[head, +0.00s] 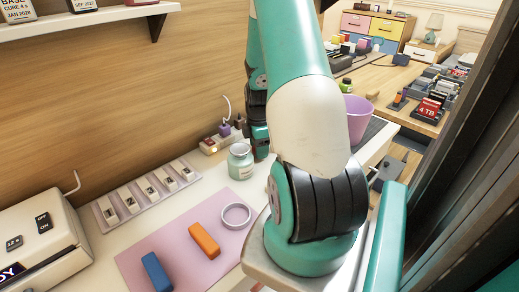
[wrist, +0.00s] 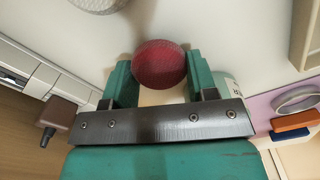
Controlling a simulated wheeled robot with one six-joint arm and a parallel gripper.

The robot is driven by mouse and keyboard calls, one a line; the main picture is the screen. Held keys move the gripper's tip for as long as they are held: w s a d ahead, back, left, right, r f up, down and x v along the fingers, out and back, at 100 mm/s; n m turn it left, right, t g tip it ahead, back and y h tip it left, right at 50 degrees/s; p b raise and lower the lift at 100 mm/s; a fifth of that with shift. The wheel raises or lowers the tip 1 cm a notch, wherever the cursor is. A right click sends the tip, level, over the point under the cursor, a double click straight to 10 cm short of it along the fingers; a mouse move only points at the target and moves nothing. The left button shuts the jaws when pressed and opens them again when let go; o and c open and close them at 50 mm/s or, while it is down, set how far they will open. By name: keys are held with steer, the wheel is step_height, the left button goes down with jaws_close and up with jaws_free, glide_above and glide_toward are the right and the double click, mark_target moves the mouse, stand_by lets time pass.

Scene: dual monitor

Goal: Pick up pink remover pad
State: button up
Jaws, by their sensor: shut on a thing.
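The pink remover pad (wrist: 159,62) is a round, dark pink-red disc with a textured face in the wrist view. It sits between the two green fingers of my gripper (wrist: 160,82), which are shut on its sides. In the head view my gripper is mostly hidden behind my own arm, near the back of the desk, and I cannot make out the pad there.
A greenish jar (head: 240,161) stands close to my gripper. A tape ring (head: 236,215), an orange block (head: 204,240) and a blue block (head: 156,272) lie on the pink mat (head: 182,232). A purple cup (head: 358,118) stands right.

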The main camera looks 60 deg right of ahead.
step_height(320, 180, up, 18)
steer(key=p, duration=0.2)
steer(key=s+d+r+p, duration=0.4)
steer(key=s+d+p, duration=0.3)
steer(key=s+d, duration=0.45)
steer(key=s+d+f+p, duration=0.2)
steer(key=s+d+f, duration=0.3)
steer(key=s+d, duration=0.4)
steer(key=shift+s+d+f, duration=0.35)
steer(key=shift+d, duration=0.75)
steer(key=shift+f+b, duration=3.1)
steer(key=shift+f, duration=2.55)
steer(key=shift+f+b, duration=0.7)
steer(key=shift+f, duration=0.65)
